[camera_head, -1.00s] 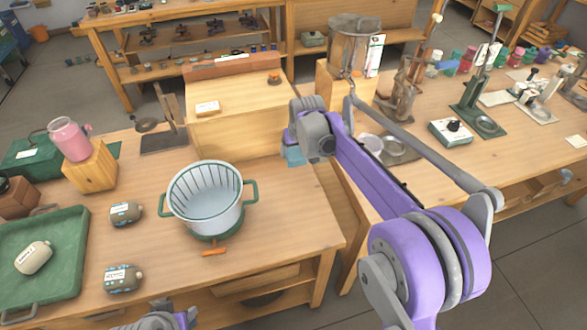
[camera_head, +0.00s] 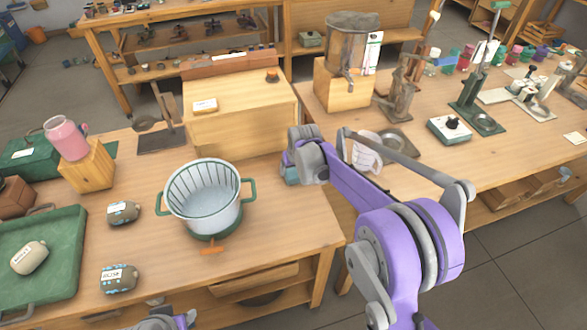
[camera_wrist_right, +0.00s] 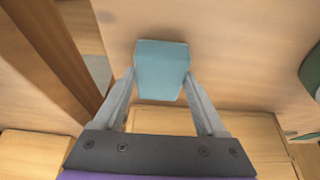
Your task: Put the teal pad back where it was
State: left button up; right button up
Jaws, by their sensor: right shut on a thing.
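My right gripper (camera_wrist_right: 161,82) is shut on the teal pad (camera_wrist_right: 162,68); the pad sits between its two fingertips in the right wrist view. In the head view the teal pad (camera_head: 291,177) is mostly hidden behind my right wrist, near the right edge of the left table, to the right of the white pot. I cannot tell whether it touches the tabletop. Part of my left arm shows at the bottom edge of the head view; its fingers are not clear.
The white ribbed pot (camera_head: 203,198) with green handles stands on the left table (camera_head: 275,235). A large wooden block (camera_head: 240,115) is behind it. A green tray (camera_head: 62,245) lies at left. A gap separates this table from the right table (camera_head: 440,165).

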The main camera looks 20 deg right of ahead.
jog(key=o, duration=1.2)
jog(key=shift+o, duration=0.2)
jog(key=shift+r, duration=0.3)
jog(key=p+v, duration=0.2)
jog(key=v, duration=1)
jog(key=s+f, duration=0.3)
jog(key=s, duration=1.3)
jog(key=s+f, duration=0.3)
jog(key=s, duration=1.3)
jog(key=shift+f, duration=0.15)
jog(key=shift+d, duration=0.15)
